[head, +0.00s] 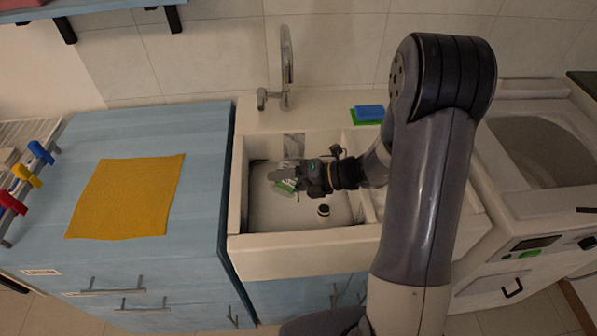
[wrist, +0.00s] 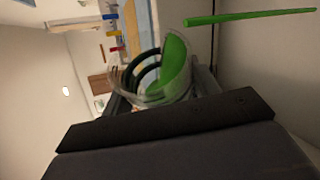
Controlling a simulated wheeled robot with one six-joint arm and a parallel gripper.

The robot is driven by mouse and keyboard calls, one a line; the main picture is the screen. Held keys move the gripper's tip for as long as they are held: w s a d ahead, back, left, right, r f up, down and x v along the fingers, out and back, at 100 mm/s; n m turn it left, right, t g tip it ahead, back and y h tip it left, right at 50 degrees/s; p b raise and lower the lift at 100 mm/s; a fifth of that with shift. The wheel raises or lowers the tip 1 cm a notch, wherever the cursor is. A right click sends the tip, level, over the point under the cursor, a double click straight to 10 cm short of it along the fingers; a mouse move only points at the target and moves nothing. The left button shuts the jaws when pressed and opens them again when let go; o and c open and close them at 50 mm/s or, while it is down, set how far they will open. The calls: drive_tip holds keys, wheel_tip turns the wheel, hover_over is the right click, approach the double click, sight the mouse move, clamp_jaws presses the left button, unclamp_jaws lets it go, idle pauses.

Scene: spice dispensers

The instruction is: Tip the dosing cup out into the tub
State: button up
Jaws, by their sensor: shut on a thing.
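My gripper (head: 290,181) is over the sink basin in the head view, shut on the dosing cup (head: 286,187). The cup is clear and holds something green. In the wrist view the cup (wrist: 158,96) sits between my two fingers (wrist: 160,92), with the green (wrist: 174,62) lying to one side inside it. The cup's tilt is hard to tell. A wide open tub (head: 555,150) is at the far right of the head view, beyond my arm and well away from the cup.
The light sink (head: 240,225) holds a small round dark-topped thing (head: 323,210). A tall faucet (head: 287,60) stands behind it. A blue sponge (head: 369,112) lies on green at the back.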

drive_tip(key=shift+r+m+p, duration=0.2)
drive_tip(key=shift+m+p, duration=0.1)
drive_tip(key=shift+p, duration=0.05)
idle(0.3)
drive_tip(key=shift+w+d+r+m+g+y+p, duration=0.25)
drive_tip(key=shift+w+m+p, duration=0.1)
drive_tip(key=shift+p, duration=0.45)
drive_tip(key=shift+w+d+r+m+g+y+p, duration=0.15)
drive_tip(key=shift+w+m+g+y+p, duration=0.15)
drive_tip(key=shift+p, duration=0.45)
drive_tip(key=shift+w+d+r+m+g+y+p, duration=0.15)
drive_tip(key=shift+m+y+p, duration=0.15)
drive_tip(key=shift+p, duration=0.5)
drive_tip(key=shift+w+a+r+m+g+y+p, duration=0.15)
drive_tip(key=shift+m+p, duration=0.2)
drive_tip(key=shift+p, duration=0.45)
drive_tip(key=shift+d+f, duration=0.1)
